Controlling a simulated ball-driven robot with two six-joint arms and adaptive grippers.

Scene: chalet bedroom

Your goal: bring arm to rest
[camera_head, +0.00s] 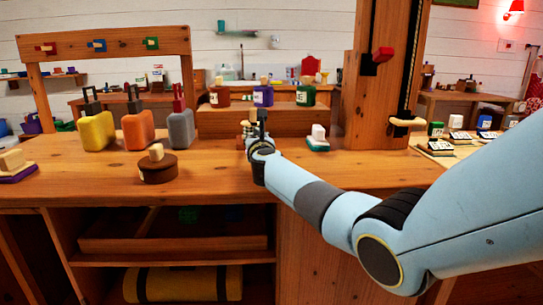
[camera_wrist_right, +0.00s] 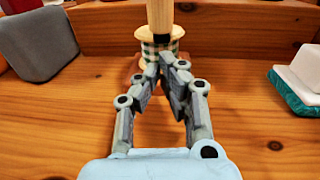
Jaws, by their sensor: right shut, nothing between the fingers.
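My right arm (camera_head: 340,210) reaches in from the right over the wooden workbench (camera_head: 210,185). My right gripper (camera_head: 252,130) is above the bench top, in front of the raised wooden step. In the right wrist view the fingers of the right gripper (camera_wrist_right: 167,62) come together at the tips with nothing between them. Just beyond the tips stands a wooden peg with a checkered band (camera_wrist_right: 160,40); whether the tips touch it I cannot tell. My left gripper is not in view.
A grey container (camera_head: 181,130), also in the wrist view (camera_wrist_right: 38,42), stands left of the gripper, beside orange (camera_head: 138,130) and yellow (camera_head: 96,131) ones. A round brown box (camera_head: 158,169) is nearer. A white-and-teal block (camera_head: 318,138) lies right. The bench's front middle is clear.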

